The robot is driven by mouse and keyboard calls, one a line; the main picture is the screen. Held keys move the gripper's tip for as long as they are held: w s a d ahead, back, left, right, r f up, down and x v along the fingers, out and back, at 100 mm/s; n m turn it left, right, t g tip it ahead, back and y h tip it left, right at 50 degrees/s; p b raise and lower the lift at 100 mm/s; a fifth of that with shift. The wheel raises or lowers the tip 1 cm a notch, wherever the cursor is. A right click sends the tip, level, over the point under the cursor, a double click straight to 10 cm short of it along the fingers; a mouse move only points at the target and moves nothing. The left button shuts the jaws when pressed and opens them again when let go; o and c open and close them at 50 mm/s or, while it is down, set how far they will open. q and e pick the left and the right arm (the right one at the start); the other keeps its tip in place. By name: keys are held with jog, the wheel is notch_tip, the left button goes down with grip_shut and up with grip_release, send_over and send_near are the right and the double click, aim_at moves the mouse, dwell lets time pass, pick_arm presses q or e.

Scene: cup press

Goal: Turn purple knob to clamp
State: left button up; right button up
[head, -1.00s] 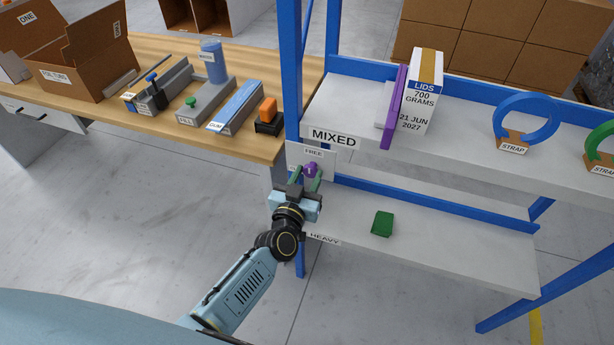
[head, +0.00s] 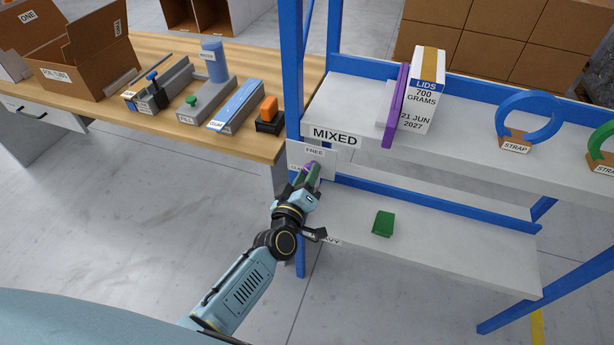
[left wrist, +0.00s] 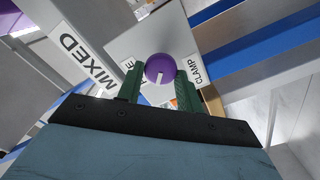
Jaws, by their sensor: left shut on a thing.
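The purple knob (left wrist: 160,69) sits on a light plate (left wrist: 138,42) on the shelf rack's upright. It has a white mark on its face. My left gripper (left wrist: 160,88) is shut on the knob, with a green finger on each side of it. In the left wrist view the white mark points down, between the two fingers, and a CLAMP label (left wrist: 200,68) is to the right of the knob. In the head view my left gripper (head: 307,176) covers most of the knob (head: 311,167), below the FREE label (head: 314,152). My right gripper is not in view.
A green block (head: 383,223) lies on the lower shelf (head: 450,235). A wooden bench (head: 240,143) with fixtures stands left of the rack.

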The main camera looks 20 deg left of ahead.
pick_arm(q)
jog(key=shift+f+n+b, duration=0.2)
jog(key=shift+n+b, duration=0.8)
jog(key=shift+n, duration=3.3)
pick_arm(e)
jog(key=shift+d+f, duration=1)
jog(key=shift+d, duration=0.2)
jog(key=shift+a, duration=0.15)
pick_arm(q)
jog(key=o, duration=0.8)
jog(key=shift+o, duration=0.8)
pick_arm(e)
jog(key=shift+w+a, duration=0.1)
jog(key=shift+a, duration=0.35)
